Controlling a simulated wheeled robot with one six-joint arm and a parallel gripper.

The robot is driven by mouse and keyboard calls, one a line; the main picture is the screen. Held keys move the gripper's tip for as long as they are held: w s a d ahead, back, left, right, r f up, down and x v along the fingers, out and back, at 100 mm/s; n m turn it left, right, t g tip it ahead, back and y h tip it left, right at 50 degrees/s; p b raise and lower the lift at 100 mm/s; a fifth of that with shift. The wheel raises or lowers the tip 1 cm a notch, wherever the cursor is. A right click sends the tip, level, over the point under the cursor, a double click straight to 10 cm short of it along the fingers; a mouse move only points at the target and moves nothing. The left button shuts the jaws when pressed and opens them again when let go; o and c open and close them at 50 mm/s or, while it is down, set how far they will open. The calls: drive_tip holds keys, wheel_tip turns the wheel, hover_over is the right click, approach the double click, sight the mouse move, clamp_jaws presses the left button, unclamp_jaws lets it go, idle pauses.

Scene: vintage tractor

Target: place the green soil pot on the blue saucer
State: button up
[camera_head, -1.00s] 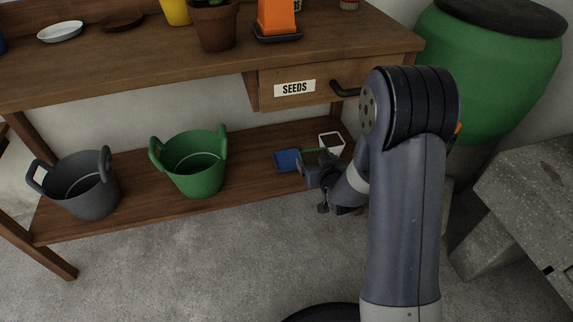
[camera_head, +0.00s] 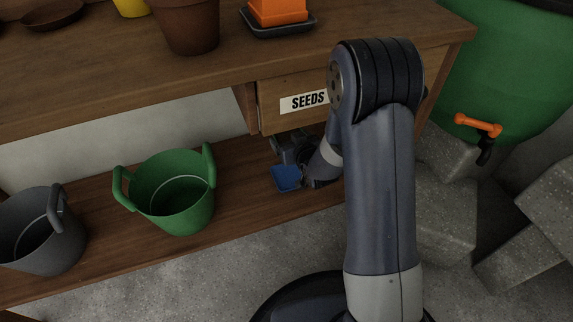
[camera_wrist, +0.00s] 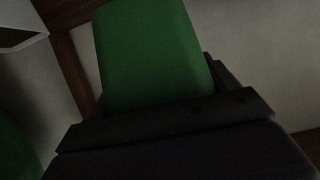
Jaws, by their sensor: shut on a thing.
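The green soil pot (camera_wrist: 155,55) fills the upper middle of the wrist view, held at my gripper (camera_wrist: 170,112). The jaws are shut on it. In the head view my gripper (camera_head: 292,148) is low under the bench drawer, just above and behind the blue saucer in the picture. The green pot cannot be made out there. The blue saucer (camera_head: 286,179) lies on the lower wooden shelf, its right side close to my wrist. The saucer does not show in the wrist view.
A green bucket (camera_head: 178,205) and a grey bucket (camera_head: 45,245) stand on the lower shelf to the left. The SEEDS drawer (camera_head: 285,117) hangs close above my gripper. A white pot (camera_wrist: 15,28) shows at the wrist view's upper left. Concrete blocks (camera_head: 445,215) lie to the right.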

wheel_tip(320, 180, down, 9)
drive_tip(key=b, duration=0.3)
drive_tip(key=shift+f+b, duration=0.1)
drive_tip(key=shift+b, duration=0.3)
drive_tip(key=shift+f, duration=0.1)
drive_tip(key=o, duration=1.2)
drive_tip(key=shift+o, duration=0.2)
drive_tip(key=p+v, duration=0.3)
drive_tip(key=v, duration=0.9)
drive_tip(key=shift+p, duration=0.4)
